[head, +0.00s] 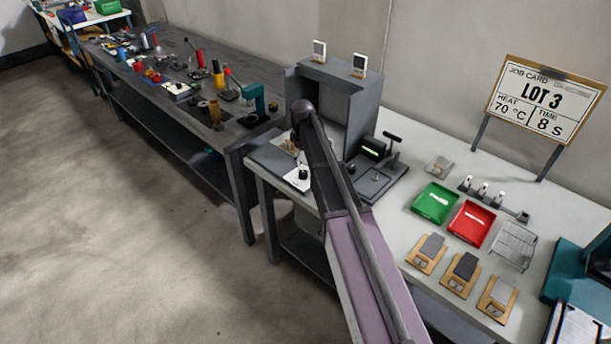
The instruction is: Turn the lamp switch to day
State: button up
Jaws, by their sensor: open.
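A small white plate with a black knob (303,174), which looks like the lamp switch, lies at the left front of the light table, before a grey open-fronted booth (360,98). Its markings and which way the knob points are too small to read. My arm rises from the bottom of the head view and crosses in front of the booth, close to the right of the knob in the picture. My gripper cannot be made out; the arm's far end hides that area. Small tan and dark shapes beside the arm, left of the booth's opening, are unclear.
A cluttered dark bench (180,55) adjoins left.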

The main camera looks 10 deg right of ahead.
aim_at(303, 172)
jog(key=shift+f+b, duration=2.7)
jog(key=shift+f, duration=0.25)
